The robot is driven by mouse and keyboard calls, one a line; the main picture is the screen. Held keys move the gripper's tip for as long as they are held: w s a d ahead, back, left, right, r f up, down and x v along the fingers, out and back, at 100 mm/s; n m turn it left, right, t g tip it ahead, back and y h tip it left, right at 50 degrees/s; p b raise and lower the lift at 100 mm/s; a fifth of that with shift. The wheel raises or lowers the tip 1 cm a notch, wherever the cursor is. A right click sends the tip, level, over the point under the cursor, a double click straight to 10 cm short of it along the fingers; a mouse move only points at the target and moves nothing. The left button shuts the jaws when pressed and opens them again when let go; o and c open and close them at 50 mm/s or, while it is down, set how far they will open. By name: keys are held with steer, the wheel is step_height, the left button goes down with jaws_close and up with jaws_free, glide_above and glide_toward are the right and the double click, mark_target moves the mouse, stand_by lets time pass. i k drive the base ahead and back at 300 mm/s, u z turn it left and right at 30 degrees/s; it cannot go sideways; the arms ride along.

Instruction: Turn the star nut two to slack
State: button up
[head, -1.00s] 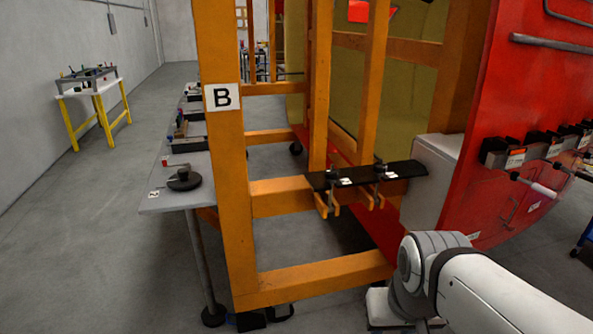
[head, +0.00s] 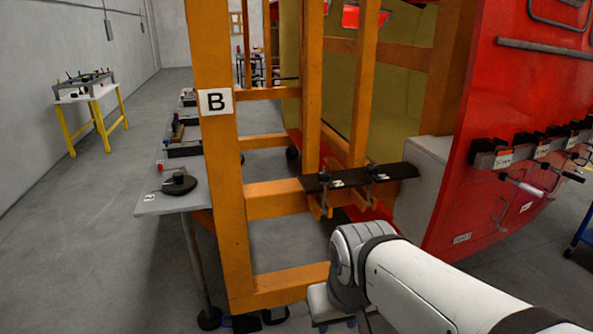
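Two dark star nuts stand on a black plate (head: 357,178) fixed to the orange frame's low crossbeam. The left star nut (head: 325,176) has a white label beside it, and the right star nut (head: 371,168) has another. The labels are too small to read, so I cannot tell which is number two. Clamp-like orange brackets hang under the plate. My white arm (head: 430,285) reaches in from the lower right, in front of and below the plate. My gripper does not show; the arm ends at a rounded joint below the plate.
A grey bench (head: 178,201) with a dark round item is further left. The red nosecone (head: 490,90) with a row of hanging tools is at right.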

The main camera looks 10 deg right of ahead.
mark_target(324, 179)
steer(key=i, duration=0.95)
steer(key=u, duration=0.05)
